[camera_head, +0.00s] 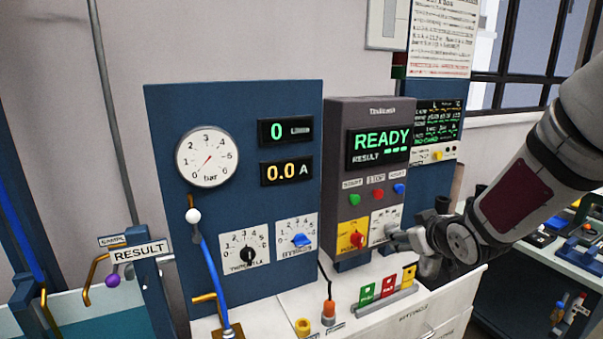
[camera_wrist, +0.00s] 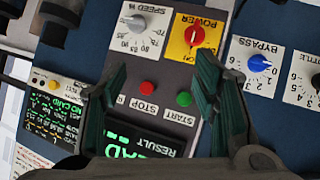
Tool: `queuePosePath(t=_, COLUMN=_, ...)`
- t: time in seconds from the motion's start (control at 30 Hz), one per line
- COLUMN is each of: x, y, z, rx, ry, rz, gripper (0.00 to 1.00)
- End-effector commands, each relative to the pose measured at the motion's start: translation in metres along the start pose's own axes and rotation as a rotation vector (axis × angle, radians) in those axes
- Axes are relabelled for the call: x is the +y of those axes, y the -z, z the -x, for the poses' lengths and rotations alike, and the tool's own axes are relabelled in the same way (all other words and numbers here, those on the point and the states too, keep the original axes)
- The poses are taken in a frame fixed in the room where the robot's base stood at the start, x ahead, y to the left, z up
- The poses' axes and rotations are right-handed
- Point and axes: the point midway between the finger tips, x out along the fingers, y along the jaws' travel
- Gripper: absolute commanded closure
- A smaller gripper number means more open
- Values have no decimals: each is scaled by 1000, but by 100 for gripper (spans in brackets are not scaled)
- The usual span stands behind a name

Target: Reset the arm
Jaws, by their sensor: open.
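My gripper (camera_head: 408,240) is in front of the lower right of the grey tester box (camera_head: 340,113), close to its white speed knob (camera_head: 391,229). In the wrist view, which is upside down, my gripper (camera_wrist: 164,72) is open, with its two dark green fingers apart and nothing between them. The speed knob (camera_wrist: 136,21) shows beyond the fingers there. I cannot tell whether a fingertip touches the panel. My arm (camera_head: 520,185) comes in from the right. The tester screen (camera_head: 381,146) reads READY.
A blue panel (camera_head: 165,110) with a gauge stands at the left. Red, green and yellow cards (camera_head: 388,285) stand in a holder on the white counter below my gripper. An orange-capped item (camera_head: 329,307) stands beside them.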

Motion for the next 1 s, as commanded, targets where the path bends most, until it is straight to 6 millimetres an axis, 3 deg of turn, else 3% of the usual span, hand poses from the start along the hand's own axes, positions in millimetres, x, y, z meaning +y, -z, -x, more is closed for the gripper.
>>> queuePosePath(t=0.13, x=2, y=10, z=54, rx=-104, ry=-63, rz=-26, gripper=45)
queuePosePath(t=0.37, x=-11, y=2, z=143, rx=-260, ry=-112, rz=-123, gripper=45)
queuePosePath(t=0.7, x=-67, y=-38, z=272, rx=-453, ry=-45, rz=-299, gripper=45)
queuePosePath(t=0.83, x=-88, y=-54, z=304, rx=-504, ry=2, rz=-343, gripper=45)
queuePosePath(t=1.0, x=-101, y=-65, z=323, rx=-539, ry=36, rz=-366, gripper=45)
